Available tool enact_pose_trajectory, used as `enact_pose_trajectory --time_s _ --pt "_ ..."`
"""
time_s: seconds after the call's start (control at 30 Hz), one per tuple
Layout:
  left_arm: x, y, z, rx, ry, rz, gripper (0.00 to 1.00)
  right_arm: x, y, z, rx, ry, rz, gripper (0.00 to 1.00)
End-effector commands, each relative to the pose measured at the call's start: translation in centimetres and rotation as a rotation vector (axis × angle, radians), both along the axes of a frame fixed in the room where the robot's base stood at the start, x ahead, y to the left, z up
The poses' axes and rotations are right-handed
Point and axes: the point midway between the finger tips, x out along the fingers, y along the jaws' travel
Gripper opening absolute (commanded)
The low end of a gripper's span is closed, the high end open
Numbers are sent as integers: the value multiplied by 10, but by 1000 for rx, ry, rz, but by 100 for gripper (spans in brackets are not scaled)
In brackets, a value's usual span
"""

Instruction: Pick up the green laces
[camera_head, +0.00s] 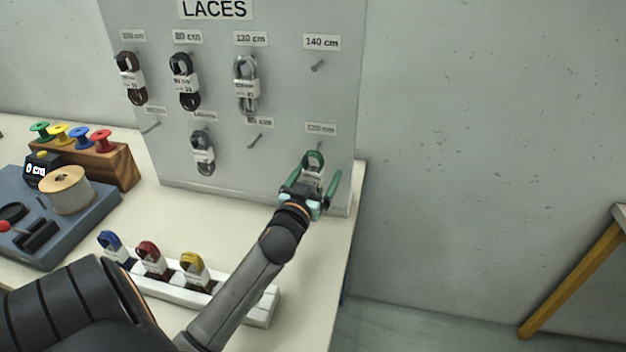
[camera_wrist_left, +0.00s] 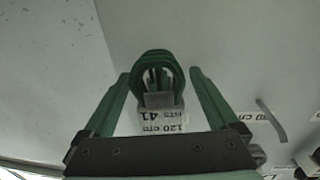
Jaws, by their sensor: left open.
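The green laces (camera_head: 313,159) hang as a looped bundle with a white label on the lower right peg of the white laces board (camera_head: 220,120). In the left wrist view the green laces (camera_wrist_left: 158,68) sit between the two green fingers, with the label below the loop. My left gripper (camera_head: 318,184) is open around the bundle, and a gap shows on both sides in the wrist view (camera_wrist_left: 160,90). The gripper hides the lower part of the bundle in the head view. My right gripper is not in view.
Brown, black and grey laces hang on other pegs; several pegs are empty. A white rack (camera_head: 262,306) with blue, red and yellow laces stands on the table under my arm. Coloured spools (camera_head: 82,137) and a blue-grey device (camera_head: 85,215) are at left. Floor lies beyond the right edge.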

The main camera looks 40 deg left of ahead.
Motion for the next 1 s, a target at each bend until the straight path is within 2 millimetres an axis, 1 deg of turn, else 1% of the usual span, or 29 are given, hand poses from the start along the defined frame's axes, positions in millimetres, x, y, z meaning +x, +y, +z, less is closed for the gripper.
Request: enact_pose_trajectory --time_s 0.27,1.0 --pt "2 1 -1 0 1 0 93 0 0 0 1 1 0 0" --pt "2 1 0 0 1 0 9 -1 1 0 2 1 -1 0"
